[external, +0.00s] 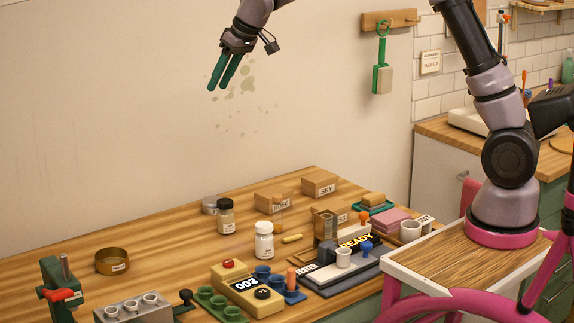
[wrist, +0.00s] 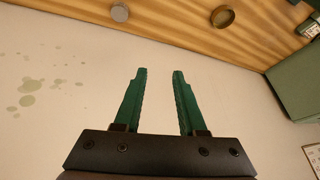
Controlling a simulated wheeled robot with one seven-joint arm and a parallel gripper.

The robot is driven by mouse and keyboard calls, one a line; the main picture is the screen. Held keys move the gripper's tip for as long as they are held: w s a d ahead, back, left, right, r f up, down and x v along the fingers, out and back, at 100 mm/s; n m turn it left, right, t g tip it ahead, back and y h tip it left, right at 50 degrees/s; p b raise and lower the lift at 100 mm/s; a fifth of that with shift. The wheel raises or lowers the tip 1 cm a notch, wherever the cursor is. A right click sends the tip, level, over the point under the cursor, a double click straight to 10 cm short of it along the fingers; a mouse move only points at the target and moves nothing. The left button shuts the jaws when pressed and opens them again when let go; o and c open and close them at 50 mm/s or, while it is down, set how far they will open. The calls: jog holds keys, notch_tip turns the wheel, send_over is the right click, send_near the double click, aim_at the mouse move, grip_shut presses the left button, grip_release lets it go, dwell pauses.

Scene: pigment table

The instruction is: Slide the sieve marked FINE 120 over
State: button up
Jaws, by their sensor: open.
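A round brass sieve (external: 112,261) with a small pale label lies on the left part of the wooden table; the label is too small to read. A round brass ring (wrist: 222,17) shows at the top of the wrist view. A smaller grey round tin or sieve (external: 212,204) sits farther back, partly behind a jar; a grey disc (wrist: 120,13) shows in the wrist view. I cannot tell which is marked FINE 120. My gripper (external: 218,87) is open and empty, high above the table near the wall; its green fingers (wrist: 160,72) are apart.
A green press (external: 56,290) with a red handle and a grey rack (external: 135,308) stand at the front left. Jars, a yellow device (external: 246,296), wooden blocks and a READY station (external: 340,262) crowd the middle and right. Table around the brass sieve is mostly clear.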

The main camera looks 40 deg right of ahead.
jog(key=w+a+f+n, duration=0.3)
jog(key=a+f, duration=1)
jog(key=a, duration=0.1)
jog(key=n+g, duration=0.1)
jog(key=n, duration=0.1)
send_near(112, 261)
jog(key=d+r, duration=0.2)
jog(key=r, duration=0.1)
jog(key=d+r, duration=0.1)
jog(key=shift+w+r, duration=0.2)
jog(key=shift+r, duration=0.05)
jog(key=shift+f, duration=0.1)
jog(key=x, duration=1)
jog(key=shift+f, duration=0.25)
grip_shut()
